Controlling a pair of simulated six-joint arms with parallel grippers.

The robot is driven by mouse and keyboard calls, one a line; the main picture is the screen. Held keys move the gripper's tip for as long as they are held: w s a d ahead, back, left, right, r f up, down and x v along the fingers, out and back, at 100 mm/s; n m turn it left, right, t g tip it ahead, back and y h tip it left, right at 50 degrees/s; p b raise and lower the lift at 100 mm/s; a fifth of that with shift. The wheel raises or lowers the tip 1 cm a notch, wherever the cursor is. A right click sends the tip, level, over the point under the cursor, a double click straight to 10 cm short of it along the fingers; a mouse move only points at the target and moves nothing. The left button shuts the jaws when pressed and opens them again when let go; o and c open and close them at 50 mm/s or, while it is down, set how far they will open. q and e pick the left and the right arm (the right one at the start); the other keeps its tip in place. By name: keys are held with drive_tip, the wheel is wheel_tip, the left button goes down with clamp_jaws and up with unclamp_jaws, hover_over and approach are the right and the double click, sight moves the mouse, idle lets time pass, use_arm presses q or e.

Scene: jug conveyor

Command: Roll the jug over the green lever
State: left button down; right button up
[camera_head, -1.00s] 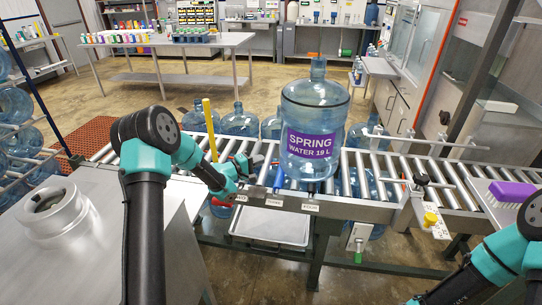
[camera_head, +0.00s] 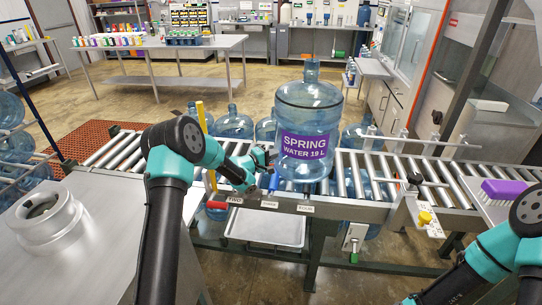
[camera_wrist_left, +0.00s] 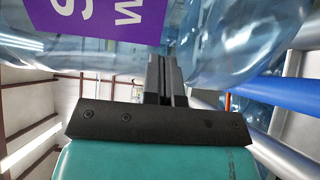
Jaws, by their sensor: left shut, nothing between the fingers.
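The clear blue jug (camera_head: 308,122) with a purple "SPRING WATER 19 L" label stands upright on the roller conveyor (camera_head: 345,187). My left gripper (camera_head: 266,157) is shut and empty at the jug's left side, low on its body. In the left wrist view the shut fingers (camera_wrist_left: 163,78) point at the jug's label (camera_wrist_left: 90,20); I cannot tell whether they touch it. The green lever (camera_head: 354,257) hangs below the conveyor's front rail, right of the jug. My right arm shows at the bottom right, with its gripper out of frame.
A yellow bar (camera_head: 201,117) rises behind my left arm. A purple brush (camera_head: 504,191) lies at the right end. Rollers right of the jug look clear up to a black-knobbed fitting (camera_head: 415,179).

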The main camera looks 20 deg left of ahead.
use_arm(q)
drive_tip(key=w+d, duration=0.2)
drive_tip(key=d, duration=1)
drive_tip(key=w+d, duration=0.2)
drive_tip(key=d, duration=1.1)
drive_tip(key=shift+w+d, duration=0.2)
drive_tip(key=shift+w, duration=0.1)
